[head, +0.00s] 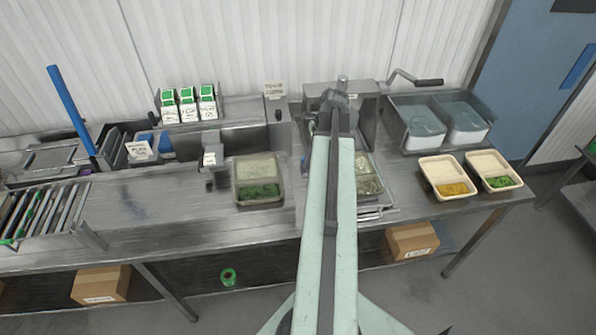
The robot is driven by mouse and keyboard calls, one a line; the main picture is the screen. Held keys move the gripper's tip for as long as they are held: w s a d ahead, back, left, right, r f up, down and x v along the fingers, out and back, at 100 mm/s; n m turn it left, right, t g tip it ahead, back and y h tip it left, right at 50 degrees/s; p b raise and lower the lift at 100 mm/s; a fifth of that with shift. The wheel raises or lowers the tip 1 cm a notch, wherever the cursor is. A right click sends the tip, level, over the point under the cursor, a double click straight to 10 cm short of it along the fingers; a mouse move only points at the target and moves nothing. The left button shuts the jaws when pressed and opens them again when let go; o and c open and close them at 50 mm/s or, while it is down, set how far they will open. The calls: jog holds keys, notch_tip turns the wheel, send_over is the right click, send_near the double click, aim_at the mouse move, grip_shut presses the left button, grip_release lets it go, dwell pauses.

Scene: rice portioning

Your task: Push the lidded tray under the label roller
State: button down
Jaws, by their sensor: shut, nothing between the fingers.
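A tray with pale rice and green filling (258,181) sits on the steel bench left of my arm. Its dull, greyish top looks like a clear lid. The label roller appears to be the small unit with a white label (210,158), just left of this tray and apart from it. My gripper (338,108) is at the far end of my arm, in front of the steel press, well to the right of and beyond the tray. It looks shut and empty, with its fingertips mostly hidden.
Another tray (369,182) is partly hidden behind my arm at the press (372,100). Two open trays, one with yellow (445,178) and one with green filling (493,171), stand at right. A roller conveyor (45,212) is at left. The bench (150,215) between is clear.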

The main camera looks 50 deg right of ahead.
jog(key=w+a+f+b, duration=0.1)
jog(key=f+b, duration=0.1)
jog(key=f, duration=0.1)
jog(key=w+a+f+b, duration=0.1)
jog(key=a+f+b, duration=0.1)
jog(key=f+b, duration=0.1)
jog(key=w+a+f+b, duration=0.1)
jog(key=f+b, duration=0.2)
jog(key=shift+w+a, duration=0.3)
jog(key=shift+w, duration=0.1)
jog(key=shift+w+a, duration=0.3)
